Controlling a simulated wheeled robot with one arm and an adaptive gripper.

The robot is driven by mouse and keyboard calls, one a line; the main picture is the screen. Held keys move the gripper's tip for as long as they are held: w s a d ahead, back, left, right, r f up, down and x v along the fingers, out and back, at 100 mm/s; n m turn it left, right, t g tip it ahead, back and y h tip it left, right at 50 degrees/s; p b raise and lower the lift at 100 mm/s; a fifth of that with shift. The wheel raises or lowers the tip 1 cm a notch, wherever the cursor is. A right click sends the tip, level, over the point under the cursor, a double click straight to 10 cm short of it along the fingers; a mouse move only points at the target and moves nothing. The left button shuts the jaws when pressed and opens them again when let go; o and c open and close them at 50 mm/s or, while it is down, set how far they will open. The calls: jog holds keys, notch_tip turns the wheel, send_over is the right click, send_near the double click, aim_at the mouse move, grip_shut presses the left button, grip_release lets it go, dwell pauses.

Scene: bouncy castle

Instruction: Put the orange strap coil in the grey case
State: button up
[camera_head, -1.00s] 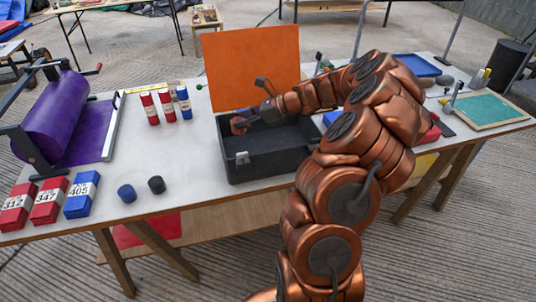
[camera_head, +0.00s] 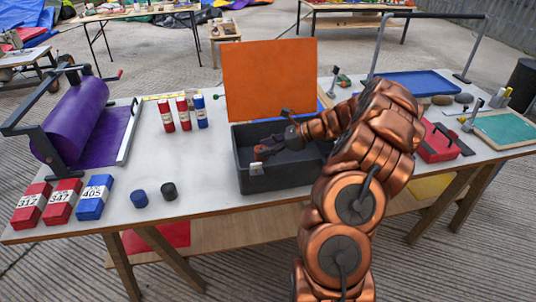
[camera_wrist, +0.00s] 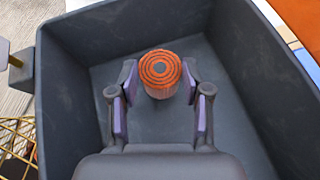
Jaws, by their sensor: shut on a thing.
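The grey case (camera_head: 243,181) stands on the table with its orange-faced lid (camera_head: 268,80) raised at the back. My gripper (camera_head: 262,150) reaches into the case from the right. In the wrist view my gripper (camera_wrist: 158,92) is shut on the orange strap coil (camera_wrist: 160,70), a small roll with orange and dark rings on its end. The coil is inside the case walls, above the grey floor (camera_wrist: 215,75). I cannot tell whether it touches the floor. In the head view the coil is small and partly hidden by the fingers.
Blue and black round pieces (camera_head: 140,199) lie left of the case. Red and blue bottles (camera_head: 184,113) stand behind them, numbered blocks (camera_head: 62,203) at front left. A purple roller (camera_head: 74,124) is far left; a red box (camera_head: 437,144) is right of the case.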

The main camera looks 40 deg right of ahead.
jog(key=shift+f, duration=1.6)
jog(key=shift+f, duration=0.1)
jog(key=o, duration=1.2)
jog(key=shift+c, duration=0.2)
jog(key=b+v, duration=0.1)
jog(key=v, duration=0.9)
jog(key=shift+s+d, duration=0.1)
jog(key=shift+d, duration=0.05)
jog(key=shift+v, duration=0.9)
